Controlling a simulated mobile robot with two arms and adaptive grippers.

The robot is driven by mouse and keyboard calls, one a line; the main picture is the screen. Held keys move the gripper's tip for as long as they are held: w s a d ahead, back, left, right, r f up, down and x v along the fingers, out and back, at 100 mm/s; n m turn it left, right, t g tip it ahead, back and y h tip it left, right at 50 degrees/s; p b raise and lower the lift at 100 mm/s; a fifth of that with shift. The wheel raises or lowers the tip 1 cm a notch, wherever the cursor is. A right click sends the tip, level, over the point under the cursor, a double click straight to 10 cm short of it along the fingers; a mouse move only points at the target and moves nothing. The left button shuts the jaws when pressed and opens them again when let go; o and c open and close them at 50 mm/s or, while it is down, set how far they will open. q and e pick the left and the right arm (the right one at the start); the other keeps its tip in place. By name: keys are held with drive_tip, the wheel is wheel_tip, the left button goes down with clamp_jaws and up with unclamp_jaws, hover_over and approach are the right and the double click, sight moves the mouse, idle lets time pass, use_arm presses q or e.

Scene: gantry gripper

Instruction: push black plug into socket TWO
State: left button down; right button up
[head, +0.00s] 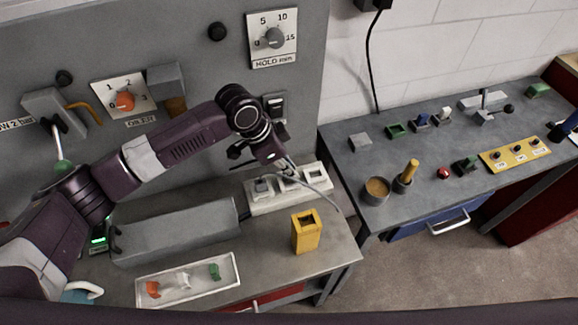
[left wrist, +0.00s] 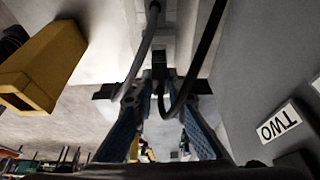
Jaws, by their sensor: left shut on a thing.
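My left gripper (head: 274,166) is pointed down over the white socket strip (head: 262,205) at the back of the near bench. In the left wrist view its two blue-grey fingers (left wrist: 163,105) close on a small black plug (left wrist: 160,66), with a black cable looping from it. The strip's pale body lies beyond the plug; I cannot tell whether the plug touches a socket. A label reading TWO (left wrist: 278,125), upside down, is on the grey panel to the right. The gripper hides part of the strip in the head view.
A yellow open-topped box (head: 306,232) stands in front of the strip. A grey cable (head: 325,196) arcs beside the strip. A long grey housing (head: 175,232) and a white tray (head: 200,287) lie to the left. The grey control panel (head: 215,70) stands close behind.

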use_arm(q)
drive_tip(key=shift+f+b, duration=0.35)
drive_tip(key=shift+f, duration=0.95)
drive_tip(key=c, duration=1.8)
unclamp_jaws()
drive_tip(key=shift+c, duration=0.2)
drive_tip(key=shift+r, duration=0.2)
drive_tip(key=v, duration=1.1)
drive_tip(key=shift+a+r, duration=0.25)
